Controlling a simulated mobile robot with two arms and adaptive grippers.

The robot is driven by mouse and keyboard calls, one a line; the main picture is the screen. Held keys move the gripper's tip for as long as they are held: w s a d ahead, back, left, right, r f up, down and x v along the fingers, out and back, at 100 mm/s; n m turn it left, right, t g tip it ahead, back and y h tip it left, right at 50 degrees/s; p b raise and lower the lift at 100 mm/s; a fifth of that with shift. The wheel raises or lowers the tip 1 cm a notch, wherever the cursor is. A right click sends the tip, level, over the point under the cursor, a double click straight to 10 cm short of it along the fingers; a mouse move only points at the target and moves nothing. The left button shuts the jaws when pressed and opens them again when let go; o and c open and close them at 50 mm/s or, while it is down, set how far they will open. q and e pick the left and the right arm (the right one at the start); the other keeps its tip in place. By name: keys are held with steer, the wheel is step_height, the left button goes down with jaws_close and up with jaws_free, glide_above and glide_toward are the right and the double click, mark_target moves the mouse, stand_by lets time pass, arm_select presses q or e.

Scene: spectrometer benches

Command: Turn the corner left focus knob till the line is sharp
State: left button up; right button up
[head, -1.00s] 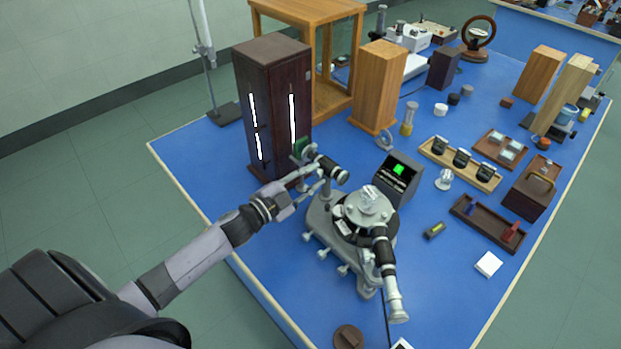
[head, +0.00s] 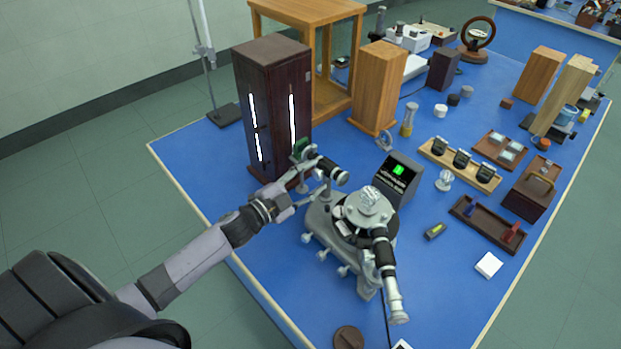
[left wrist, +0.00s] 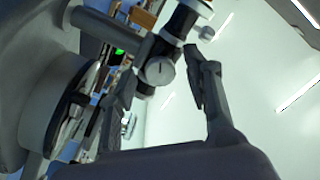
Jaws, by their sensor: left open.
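The spectrometer (head: 324,219) stands on the near left of the blue table. Its collimator tube (head: 331,171) points toward the dark wooden cabinet, and its telescope (head: 384,257) points toward the front. My left gripper (head: 317,183) is open beside the collimator tube. In the left wrist view, a round grey focus knob (left wrist: 159,71) on the tube lies between the spread fingers of the left gripper (left wrist: 163,92), with gaps visible on both sides. A small screen (head: 397,178) behind the spectrometer shows a green patch. My right gripper is not in view.
The dark wooden cabinet (head: 272,105) with bright slits stands close behind the left gripper. A light wooden block (head: 378,88) stands behind the screen. Trays, including a dark one (head: 487,223), lie to the right. Some blue table is free at the front right.

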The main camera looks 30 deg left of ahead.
arm_select(q)
steer(key=v, duration=1.2)
steer(key=shift+s, duration=0.1)
stand_by(0.5)
